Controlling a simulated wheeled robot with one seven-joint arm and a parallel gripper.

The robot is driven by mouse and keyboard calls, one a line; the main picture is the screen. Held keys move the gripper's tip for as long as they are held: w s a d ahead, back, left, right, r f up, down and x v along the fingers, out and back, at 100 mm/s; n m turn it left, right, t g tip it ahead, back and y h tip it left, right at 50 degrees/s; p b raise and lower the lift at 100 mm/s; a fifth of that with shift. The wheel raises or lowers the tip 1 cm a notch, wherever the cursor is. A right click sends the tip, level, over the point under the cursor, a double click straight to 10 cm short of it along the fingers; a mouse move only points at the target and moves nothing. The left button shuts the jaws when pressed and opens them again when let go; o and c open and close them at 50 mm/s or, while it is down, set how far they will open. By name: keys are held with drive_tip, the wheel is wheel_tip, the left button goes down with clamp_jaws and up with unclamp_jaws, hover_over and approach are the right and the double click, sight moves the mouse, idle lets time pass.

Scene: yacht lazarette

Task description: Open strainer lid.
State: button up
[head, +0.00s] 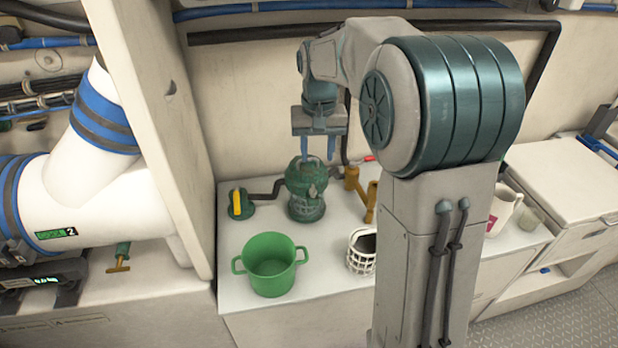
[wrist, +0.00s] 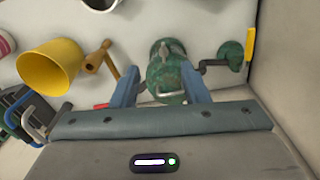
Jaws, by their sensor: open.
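The strainer (head: 306,195) is a green, worn-looking body standing upright on the white counter, with its lid (head: 307,170) on top. In the wrist view the strainer (wrist: 168,75) shows between my fingers, with a small grey wing-like piece and a pale curved handle on it. My gripper (head: 318,158) is open, pointing down just above the lid, its two blue fingers apart. In the wrist view my gripper (wrist: 160,72) has one finger on each side of the strainer. I cannot tell whether either finger touches it. Nothing is held.
A green pot (head: 270,265) and white basket (head: 360,252) stand in front. A yellow-handled valve (head: 240,204) is left of the strainer; brass fittings (head: 371,202) are right. The wrist view shows a yellow cup (wrist: 50,70). A wall panel (head: 160,110) bounds the left.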

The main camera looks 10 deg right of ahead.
hover_over(313, 189)
wheel_tip(313, 189, down, 2)
wheel_tip(313, 189, down, 14)
drive_tip(key=shift+r, duration=0.15)
idle(0.4)
clamp_jaws()
